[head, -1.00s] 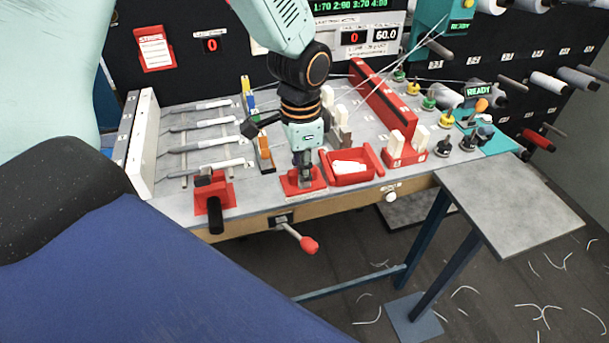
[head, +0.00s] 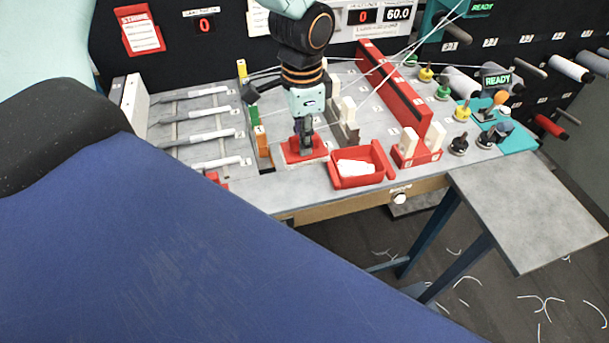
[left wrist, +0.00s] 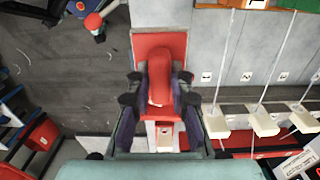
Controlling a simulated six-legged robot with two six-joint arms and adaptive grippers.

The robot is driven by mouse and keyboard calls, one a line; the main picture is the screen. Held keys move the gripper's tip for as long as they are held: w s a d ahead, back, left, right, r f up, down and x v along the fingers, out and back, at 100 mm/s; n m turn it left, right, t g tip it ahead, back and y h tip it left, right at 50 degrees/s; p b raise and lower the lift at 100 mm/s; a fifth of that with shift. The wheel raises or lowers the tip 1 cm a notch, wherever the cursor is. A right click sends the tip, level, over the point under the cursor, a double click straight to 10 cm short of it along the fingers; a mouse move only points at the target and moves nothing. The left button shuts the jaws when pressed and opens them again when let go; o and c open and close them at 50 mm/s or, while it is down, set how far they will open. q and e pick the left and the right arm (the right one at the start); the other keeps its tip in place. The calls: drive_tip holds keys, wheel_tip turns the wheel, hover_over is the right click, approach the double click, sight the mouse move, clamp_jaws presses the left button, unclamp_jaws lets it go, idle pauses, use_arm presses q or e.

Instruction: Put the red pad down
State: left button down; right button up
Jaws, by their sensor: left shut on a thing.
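The red pad (head: 292,156) is a flat red plate below my left gripper (head: 305,148), near the front edge of the workbench. In the left wrist view the red pad (left wrist: 143,43) has a raised rounded red grip between the fingers of my left gripper (left wrist: 160,95). The fingers are shut on this grip from both sides. A pale patch of bench shows just in front of the pad. I cannot tell whether the pad's underside touches the bench. My right gripper is in neither view.
A red bin (head: 377,154) with white pieces stands close to the right of the pad. A long red bar (head: 395,95) and taut threads lie behind right.

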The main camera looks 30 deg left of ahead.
use_arm(q)
drive_tip(key=shift+w+f, duration=0.1)
drive_tip(key=shift+w, duration=0.15)
wheel_tip(320, 180, down, 5)
drive_tip(key=shift+d+r, duration=0.1)
drive_tip(key=shift+s+f, duration=0.25)
drive_tip(key=shift+f, duration=0.4)
drive_tip(key=f, duration=0.4)
drive_tip(key=shift+w, duration=0.4)
drive_tip(key=shift+s+r, duration=0.15)
drive_tip(key=shift+s, duration=0.1)
drive_tip(key=shift+f, duration=0.2)
drive_tip(key=c, duration=1.2)
unclamp_jaws()
drive_tip(key=shift+w, duration=0.15)
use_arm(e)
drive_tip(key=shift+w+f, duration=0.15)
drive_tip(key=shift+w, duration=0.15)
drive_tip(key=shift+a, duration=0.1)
